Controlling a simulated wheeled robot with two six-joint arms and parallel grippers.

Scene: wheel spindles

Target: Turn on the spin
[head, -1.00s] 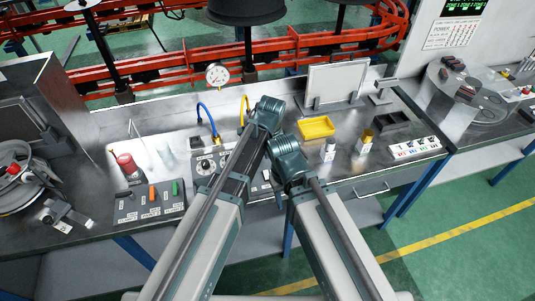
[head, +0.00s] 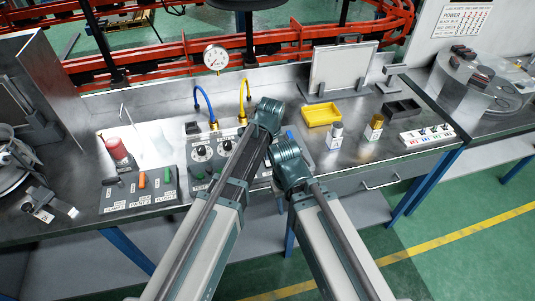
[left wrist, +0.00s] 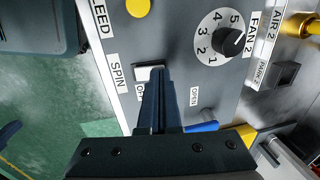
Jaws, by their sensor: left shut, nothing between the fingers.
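The SPIN switch (left wrist: 149,73) is a small white rocker beside the SPIN label (left wrist: 117,75) on a grey control panel (left wrist: 190,85) in the left wrist view. My left gripper (left wrist: 157,76) is shut and empty. Its fingertips overlap the lower edge of the rocker in the picture, and I cannot tell whether they touch it. The fingers partly cover the label below the rocker. In the head view the panel (head: 202,168) shows with its dials and hoses, but my arms hide its right part and the switch. My right gripper cannot be made out.
The FAN 2 dial (left wrist: 232,40) and a yellow button (left wrist: 138,7) sit close to the switch. A lever box (head: 140,196), yellow tray (head: 321,115), two small bottles and a switch strip (head: 428,136) stand on the metal bench. A pressure gauge (head: 216,57) rises behind.

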